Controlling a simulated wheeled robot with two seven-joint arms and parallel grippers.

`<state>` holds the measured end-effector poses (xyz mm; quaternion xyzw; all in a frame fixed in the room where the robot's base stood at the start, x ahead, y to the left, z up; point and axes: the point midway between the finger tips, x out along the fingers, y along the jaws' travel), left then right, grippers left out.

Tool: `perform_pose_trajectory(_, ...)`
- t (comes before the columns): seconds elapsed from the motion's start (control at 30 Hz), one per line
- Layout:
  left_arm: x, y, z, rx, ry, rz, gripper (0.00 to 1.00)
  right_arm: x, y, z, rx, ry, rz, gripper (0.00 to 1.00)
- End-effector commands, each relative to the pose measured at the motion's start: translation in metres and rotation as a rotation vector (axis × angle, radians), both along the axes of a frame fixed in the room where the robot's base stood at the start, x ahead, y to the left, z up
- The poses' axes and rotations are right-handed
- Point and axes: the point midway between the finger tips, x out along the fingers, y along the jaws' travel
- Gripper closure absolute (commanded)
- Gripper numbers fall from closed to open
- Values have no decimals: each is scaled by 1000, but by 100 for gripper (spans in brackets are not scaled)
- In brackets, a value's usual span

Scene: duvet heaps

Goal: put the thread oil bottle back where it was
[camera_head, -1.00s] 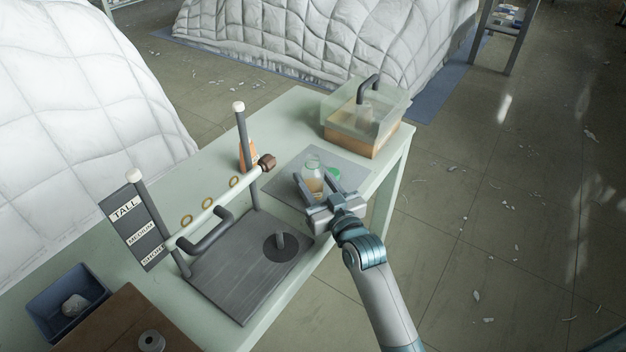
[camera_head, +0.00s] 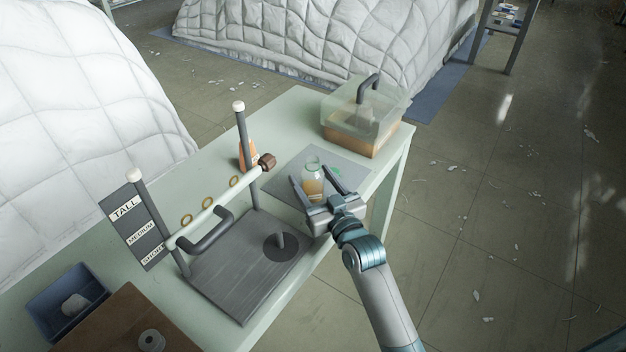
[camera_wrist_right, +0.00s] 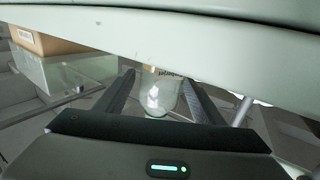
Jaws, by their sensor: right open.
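A clear jar or bottle (camera_head: 313,183) with amber contents and a pale green rim stands upright on a grey mat (camera_head: 345,163). My right gripper (camera_head: 308,175) is open, with one finger on each side of it. In the right wrist view the clear bottle (camera_wrist_right: 160,95), with small dark lettering, shows between the spread fingers. I cannot tell whether either finger touches it. No label readable here tells which one is the thread oil. My left gripper is out of view.
A rack with posts and a crossbar (camera_head: 215,212) on a dark base (camera_head: 230,285) stands left of my gripper. A blue bin (camera_head: 50,310) is at lower left. Open floor lies right.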

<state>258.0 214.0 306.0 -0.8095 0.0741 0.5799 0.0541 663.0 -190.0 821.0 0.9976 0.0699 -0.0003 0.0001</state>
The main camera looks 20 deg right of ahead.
Motion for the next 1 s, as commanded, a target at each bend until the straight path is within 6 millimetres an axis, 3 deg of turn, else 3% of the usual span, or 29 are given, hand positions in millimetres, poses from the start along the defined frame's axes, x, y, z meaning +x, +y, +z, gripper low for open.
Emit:
perform_pose_trajectory(0.27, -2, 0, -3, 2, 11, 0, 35, -28, -4, -1, -1, 1, 0, 38)
perform_pose_trajectory(0.7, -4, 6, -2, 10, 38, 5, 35, -101, -14, -1, -1, 2, -1, 38)
perform_pose_trajectory(1.0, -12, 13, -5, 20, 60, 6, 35, -118, -17, 1, 0, -1, -1, 38)
